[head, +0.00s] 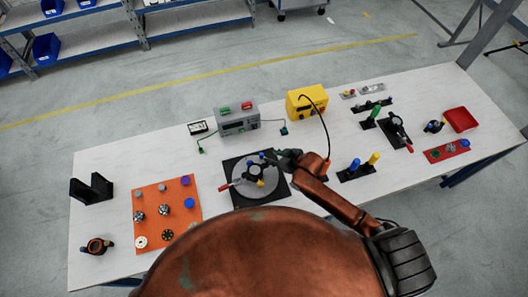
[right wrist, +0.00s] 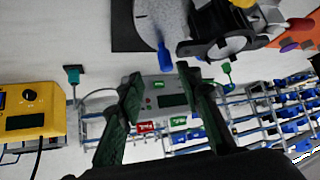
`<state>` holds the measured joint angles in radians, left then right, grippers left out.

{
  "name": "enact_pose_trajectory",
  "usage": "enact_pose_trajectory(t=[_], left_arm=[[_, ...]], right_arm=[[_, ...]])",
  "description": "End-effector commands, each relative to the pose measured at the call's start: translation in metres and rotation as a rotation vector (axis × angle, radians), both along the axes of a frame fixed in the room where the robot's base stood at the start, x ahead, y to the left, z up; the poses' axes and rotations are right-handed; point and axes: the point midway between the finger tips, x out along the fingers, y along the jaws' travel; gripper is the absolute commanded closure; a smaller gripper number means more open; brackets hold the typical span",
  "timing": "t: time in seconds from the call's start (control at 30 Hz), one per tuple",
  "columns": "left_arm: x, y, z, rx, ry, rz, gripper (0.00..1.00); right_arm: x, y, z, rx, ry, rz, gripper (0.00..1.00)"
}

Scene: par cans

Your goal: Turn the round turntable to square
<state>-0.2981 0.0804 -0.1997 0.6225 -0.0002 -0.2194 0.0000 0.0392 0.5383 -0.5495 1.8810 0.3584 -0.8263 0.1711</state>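The round grey turntable (head: 268,191) lies on a black square plate (head: 239,203) at the table's front middle. A black clamp-like fixture (head: 251,174) with a red-tipped lever sits on it. A blue peg (right wrist: 165,55) stands out at the disc's edge in the right wrist view, where part of the grey disc (right wrist: 155,18) also shows. My right gripper (head: 272,157) is over the far edge of the turntable. In the wrist view its fingers (right wrist: 157,75) are apart, with the blue peg just beyond the tips; contact cannot be told. My left gripper is not in view.
A grey meter box (head: 238,121) and a yellow box (head: 307,101) stand behind the turntable. An orange board (head: 166,213) with several knobs lies left. Blue and yellow handles (head: 360,166) stand right. My copper body hides the front edge.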

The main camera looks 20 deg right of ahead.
Motion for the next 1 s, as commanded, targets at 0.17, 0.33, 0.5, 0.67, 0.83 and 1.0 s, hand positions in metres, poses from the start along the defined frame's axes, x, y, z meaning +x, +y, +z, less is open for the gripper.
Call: enact_pose_trajectory(t=[0.17, 0.33, 0.5, 0.67, 0.83, 1.0], left_arm=[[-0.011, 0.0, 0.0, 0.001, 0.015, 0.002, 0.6], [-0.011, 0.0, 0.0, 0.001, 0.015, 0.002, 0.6], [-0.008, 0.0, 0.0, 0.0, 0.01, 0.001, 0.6], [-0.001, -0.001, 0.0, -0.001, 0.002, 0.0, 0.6], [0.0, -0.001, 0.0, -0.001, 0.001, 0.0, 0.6], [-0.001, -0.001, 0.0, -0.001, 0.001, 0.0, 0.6]], right_arm=[[0.016, 0.011, -0.016, 0.002, 0.0, 0.002, 0.67], [0.032, 0.019, -0.036, 0.0, 0.001, 0.001, 0.67], [0.042, 0.024, -0.049, 0.0, 0.001, 0.0, 0.67], [0.044, 0.025, -0.052, 0.0, 0.0, -0.001, 0.67], [0.044, 0.025, -0.053, 0.0, 0.0, -0.001, 0.67], [0.044, 0.025, -0.052, 0.0, 0.001, -0.001, 0.77]])
